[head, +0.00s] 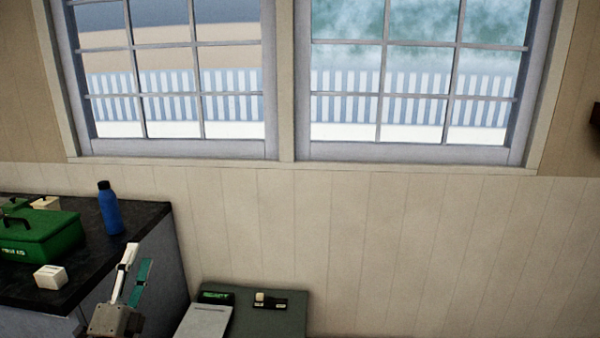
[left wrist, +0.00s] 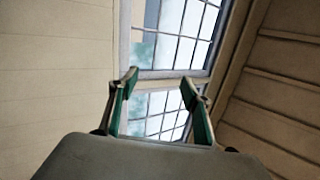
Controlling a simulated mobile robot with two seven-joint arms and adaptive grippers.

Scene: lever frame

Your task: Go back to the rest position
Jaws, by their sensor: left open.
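My left gripper (head: 138,258) is raised at the lower left of the head view, with its fingers pointing up. It is open and empty. In the left wrist view its two green-lined fingers (left wrist: 160,80) stand wide apart, with only the window and wall behind them. A grey-green stand (head: 285,321) at the bottom of the head view carries a small black lever unit with a pale knob (head: 260,297). The gripper is to the left of this unit and apart from it. My right gripper is not in view.
A dark counter (head: 150,214) at the left holds a green first-aid box (head: 42,236), a blue bottle (head: 110,208) and a small white block (head: 50,277). A device with a green display (head: 215,297) sits beside the lever unit.

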